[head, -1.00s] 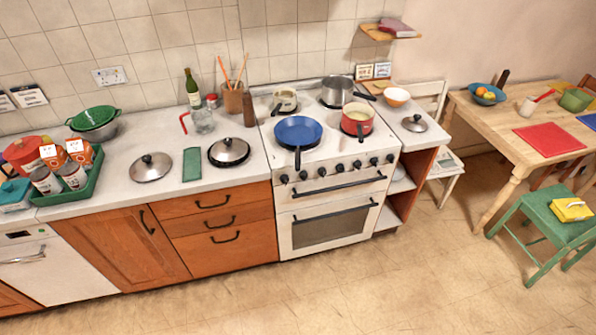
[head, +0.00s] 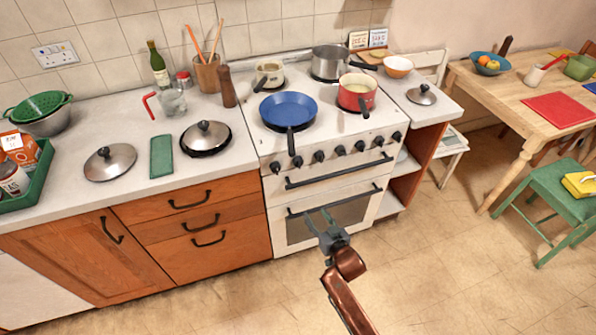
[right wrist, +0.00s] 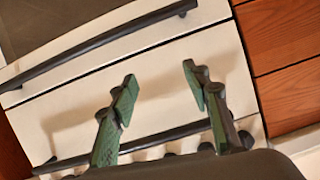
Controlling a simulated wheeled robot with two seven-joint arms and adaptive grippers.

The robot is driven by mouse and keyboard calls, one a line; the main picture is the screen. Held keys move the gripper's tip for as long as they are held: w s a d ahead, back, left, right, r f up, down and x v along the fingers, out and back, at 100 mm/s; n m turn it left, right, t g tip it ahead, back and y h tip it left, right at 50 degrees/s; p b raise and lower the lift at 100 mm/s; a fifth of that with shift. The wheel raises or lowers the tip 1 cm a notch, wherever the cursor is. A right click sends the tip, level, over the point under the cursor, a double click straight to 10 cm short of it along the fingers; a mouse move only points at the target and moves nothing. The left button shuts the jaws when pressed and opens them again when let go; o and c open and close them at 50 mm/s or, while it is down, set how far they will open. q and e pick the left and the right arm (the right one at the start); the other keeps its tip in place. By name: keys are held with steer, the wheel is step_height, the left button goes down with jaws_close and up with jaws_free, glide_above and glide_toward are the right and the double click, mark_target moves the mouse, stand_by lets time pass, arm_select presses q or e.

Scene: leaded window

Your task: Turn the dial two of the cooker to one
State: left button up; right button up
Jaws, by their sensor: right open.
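The white cooker (head: 262,143) stands against the tiled wall, with a row of several black dials along its front edge. The second dial from the left (head: 297,161) shows in the head view; its setting is too small to read. My right gripper (head: 319,218) is open and empty in front of the oven door, below and apart from the dials. In the right wrist view its green fingers (right wrist: 160,77) are spread before the cooker's white front, and some dark knobs show partly hidden low in the picture. My left gripper is not in view.
A blue pan (head: 289,108) sits on the front left of the hob, its handle reaching over the front edge near the dials. A red pot (head: 357,92) is to its right. The upper oven handle (head: 335,171) juts out below the dials. Floor in front is free.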

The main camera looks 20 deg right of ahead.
mark_target(300, 166)
step_height(300, 166, up, 18)
steer(key=w+a+t+b, duration=0.2)
steer(key=t+b, duration=0.1)
steer(key=t, duration=0.1)
steer(key=shift+m+y, duration=0.4)
steer(key=w, duration=0.2)
steer(key=w+b, duration=0.1)
steer(key=w, duration=0.1)
steer(key=w+a+b, duration=0.1)
steer(key=w, duration=0.2)
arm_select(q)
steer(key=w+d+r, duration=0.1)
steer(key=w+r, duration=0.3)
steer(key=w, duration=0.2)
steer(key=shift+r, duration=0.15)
arm_select(e)
steer(key=shift+w+r, duration=0.1)
steer(key=shift+w, duration=0.4)
steer(key=shift+c, duration=0.3)
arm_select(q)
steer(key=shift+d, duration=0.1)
arm_select(e)
steer(key=c, duration=1.1)
